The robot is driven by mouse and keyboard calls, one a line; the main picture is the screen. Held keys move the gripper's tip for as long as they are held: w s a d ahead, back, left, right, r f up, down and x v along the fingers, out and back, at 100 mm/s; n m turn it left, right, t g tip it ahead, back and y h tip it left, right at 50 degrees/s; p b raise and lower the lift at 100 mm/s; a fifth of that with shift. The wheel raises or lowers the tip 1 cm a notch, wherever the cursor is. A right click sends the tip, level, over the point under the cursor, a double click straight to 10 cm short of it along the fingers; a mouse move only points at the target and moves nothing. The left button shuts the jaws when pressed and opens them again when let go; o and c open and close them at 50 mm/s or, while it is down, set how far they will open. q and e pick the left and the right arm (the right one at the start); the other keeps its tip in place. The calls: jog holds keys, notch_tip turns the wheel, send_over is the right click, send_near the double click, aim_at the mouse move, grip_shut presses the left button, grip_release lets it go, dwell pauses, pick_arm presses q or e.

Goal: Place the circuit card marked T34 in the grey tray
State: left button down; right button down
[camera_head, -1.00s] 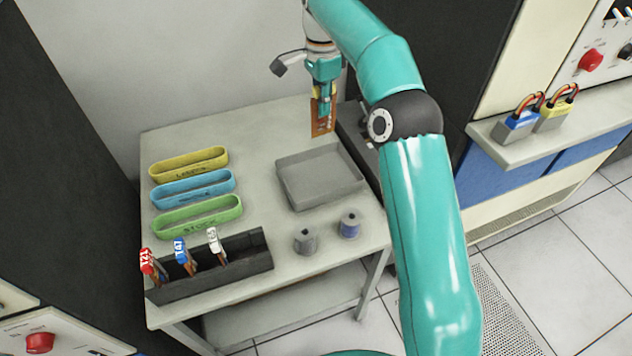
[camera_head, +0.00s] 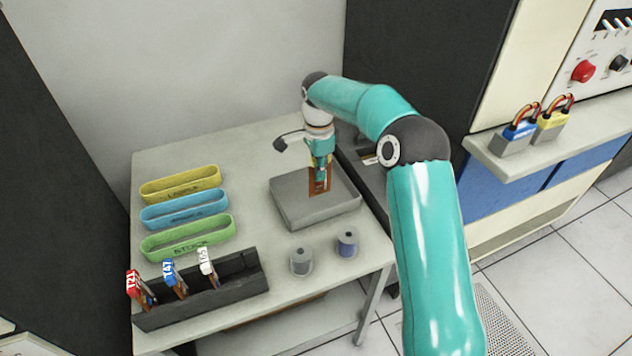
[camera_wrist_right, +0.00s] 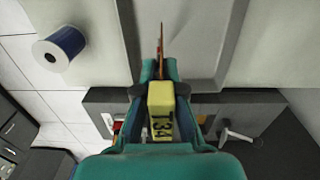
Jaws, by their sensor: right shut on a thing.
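My right gripper (camera_head: 321,176) is shut on the circuit card (camera_head: 318,188), a brown upright board. In the right wrist view the card's yellow handle (camera_wrist_right: 161,108), marked T34, is between the fingers, and the thin board edge (camera_wrist_right: 161,45) points away from them. The card is over the grey tray (camera_head: 293,219), inside its outline in the head view. I cannot tell whether its lower edge touches the tray floor. The tray also shows in the right wrist view (camera_wrist_right: 205,40). My left gripper is not in view.
A black rack (camera_head: 235,285) holds red, blue and white-tagged cards at the front left. Yellow (camera_head: 180,184), blue (camera_head: 184,209) and green (camera_head: 187,238) oblong bins lie behind it. Two spools (camera_head: 301,262) (camera_head: 347,243) stand in front of the tray.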

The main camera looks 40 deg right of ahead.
aim_at(319, 191)
jog(key=shift+f, duration=1.85)
jog(key=c, duration=1.3)
grip_release()
jog(key=shift+f, duration=0.1)
notch_tip(319, 191, up, 12)
jog(key=shift+r, duration=0.15)
